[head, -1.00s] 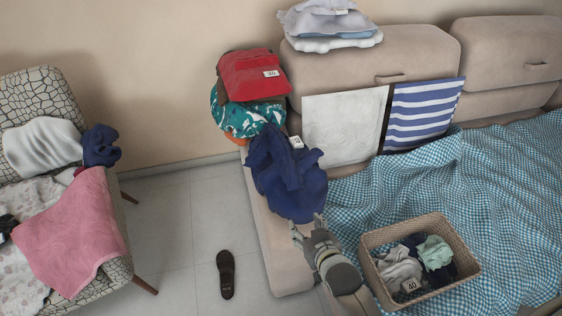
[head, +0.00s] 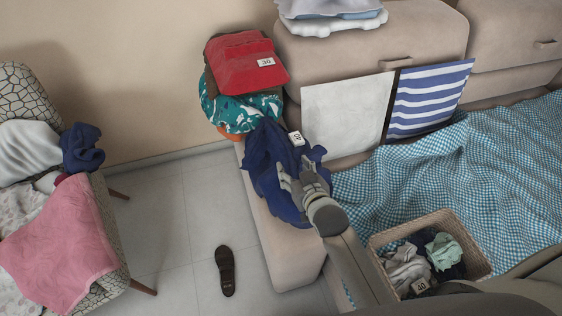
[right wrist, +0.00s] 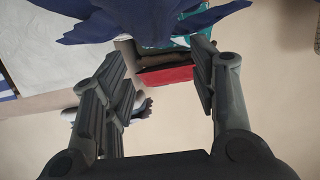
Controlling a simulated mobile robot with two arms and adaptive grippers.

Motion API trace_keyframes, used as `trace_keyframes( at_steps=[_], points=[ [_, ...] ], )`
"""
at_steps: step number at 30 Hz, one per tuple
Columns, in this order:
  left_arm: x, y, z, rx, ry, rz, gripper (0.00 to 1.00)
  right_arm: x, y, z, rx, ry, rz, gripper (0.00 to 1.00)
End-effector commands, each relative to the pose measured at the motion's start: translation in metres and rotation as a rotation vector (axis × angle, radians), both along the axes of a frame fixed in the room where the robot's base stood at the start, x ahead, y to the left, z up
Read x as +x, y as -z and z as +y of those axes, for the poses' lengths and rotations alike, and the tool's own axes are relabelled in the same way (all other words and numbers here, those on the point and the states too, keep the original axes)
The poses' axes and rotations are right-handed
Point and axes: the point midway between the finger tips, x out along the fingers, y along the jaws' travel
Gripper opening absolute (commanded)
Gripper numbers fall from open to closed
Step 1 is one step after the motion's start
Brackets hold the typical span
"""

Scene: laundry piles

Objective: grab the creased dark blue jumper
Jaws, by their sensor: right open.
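The creased dark blue jumper (head: 266,166) lies on the sofa arm in the head view, in front of the stacked clothes, with a white tag at its upper right. It also shows along the top of the right wrist view (right wrist: 135,18). My right gripper (head: 293,172) is over the jumper's right part and covers some of it. In the right wrist view its two fingers (right wrist: 165,75) are spread apart, with the jumper beyond their tips and no cloth between them. Whether the fingers touch the cloth is unclear. My left gripper is not in view.
A red folded garment (head: 245,65) tops a teal patterned one (head: 235,108) behind the jumper. A wicker basket (head: 481,262) of clothes stands on the checked blanket (head: 460,180). Another dark blue garment (head: 82,148) lies on the armchair. A shoe (head: 226,270) lies on the open floor.

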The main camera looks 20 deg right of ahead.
Motion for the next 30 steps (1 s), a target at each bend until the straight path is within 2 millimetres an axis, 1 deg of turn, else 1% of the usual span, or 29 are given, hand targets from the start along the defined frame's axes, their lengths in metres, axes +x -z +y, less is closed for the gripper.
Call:
trace_keyframes(
  at_steps=[1, 3, 5, 10, 15, 21, 30],
  points=[
    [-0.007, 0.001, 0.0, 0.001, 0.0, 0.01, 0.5, 0.006, 0.002, 0.0, 0.0, 0.0, 0.0, 0.54],
    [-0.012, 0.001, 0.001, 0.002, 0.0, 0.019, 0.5, 0.011, 0.004, 0.0, 0.001, 0.0, 0.0, 0.54],
    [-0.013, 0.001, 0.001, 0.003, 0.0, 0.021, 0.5, 0.013, 0.005, 0.001, 0.001, 0.0, 0.001, 0.54],
    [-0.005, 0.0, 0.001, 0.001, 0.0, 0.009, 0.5, 0.023, 0.009, 0.0, 0.0, 0.0, 0.0, 0.54],
    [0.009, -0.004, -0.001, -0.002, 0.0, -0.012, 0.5, 0.042, 0.019, -0.003, 0.001, 0.0, 0.0, 0.54],
    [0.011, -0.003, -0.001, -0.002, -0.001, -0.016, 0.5, 0.059, 0.027, -0.002, 0.001, 0.0, 0.0, 0.54],
    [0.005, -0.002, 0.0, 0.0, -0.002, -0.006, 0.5, 0.061, 0.028, -0.001, 0.001, 0.0, 0.0, 0.54]
  ],
)
